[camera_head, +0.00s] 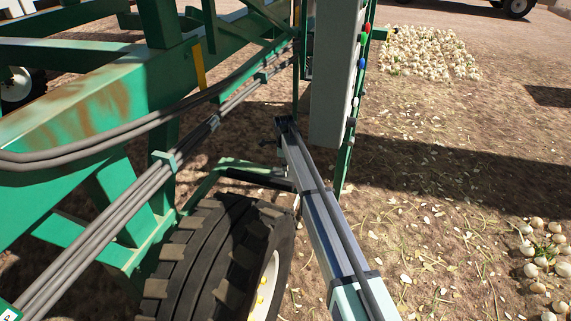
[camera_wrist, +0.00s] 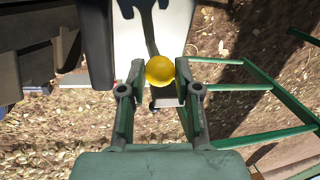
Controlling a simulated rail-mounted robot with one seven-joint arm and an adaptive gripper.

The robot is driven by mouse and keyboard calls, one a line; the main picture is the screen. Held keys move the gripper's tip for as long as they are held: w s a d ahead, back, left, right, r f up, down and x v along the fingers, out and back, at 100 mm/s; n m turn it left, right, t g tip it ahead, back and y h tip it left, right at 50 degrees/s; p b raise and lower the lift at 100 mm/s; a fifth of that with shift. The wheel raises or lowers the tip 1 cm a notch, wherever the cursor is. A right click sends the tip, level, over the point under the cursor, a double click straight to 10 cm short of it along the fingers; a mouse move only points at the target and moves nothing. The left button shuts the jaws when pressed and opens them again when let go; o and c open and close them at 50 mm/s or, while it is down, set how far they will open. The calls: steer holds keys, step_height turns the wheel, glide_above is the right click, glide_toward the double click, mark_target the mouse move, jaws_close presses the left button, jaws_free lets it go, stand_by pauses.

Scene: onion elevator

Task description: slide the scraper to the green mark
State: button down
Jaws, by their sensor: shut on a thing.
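In the wrist view, my gripper (camera_wrist: 160,77) has its two fingers closed against the sides of a round yellow knob (camera_wrist: 160,69). A dark stem (camera_wrist: 151,35) runs from the knob toward the top, where it widens into a forked dark shape in front of a pale panel. The knob looks like a handle, but I cannot tell for sure that it belongs to the scraper. I cannot make out a green mark apart from the green frame parts. In the head view I cannot make out the gripper or the knob.
In the head view, a grey cabinet (camera_head: 332,75) with coloured buttons stands at upper centre. The green machine frame (camera_head: 95,95), cables (camera_head: 110,205) and a large tyre (camera_head: 215,258) fill the left. Onions (camera_head: 430,52) lie on open soil at right. A green ladder-like frame (camera_wrist: 255,88) stands right in the wrist view.

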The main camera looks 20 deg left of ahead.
steer(key=s, duration=0.4)
steer(key=shift+d, duration=0.15)
steer(key=shift+w, duration=0.1)
steer(key=c, duration=0.8)
jaws_free()
steer(key=r, duration=0.4)
steer(key=s+r, duration=0.1)
steer(key=r, duration=0.3)
steer(key=s+r, duration=0.1)
steer(key=r, duration=0.2)
steer(key=shift+d+r, duration=0.25)
steer(key=shift+r, duration=0.15)
steer(key=shift+s, duration=0.1)
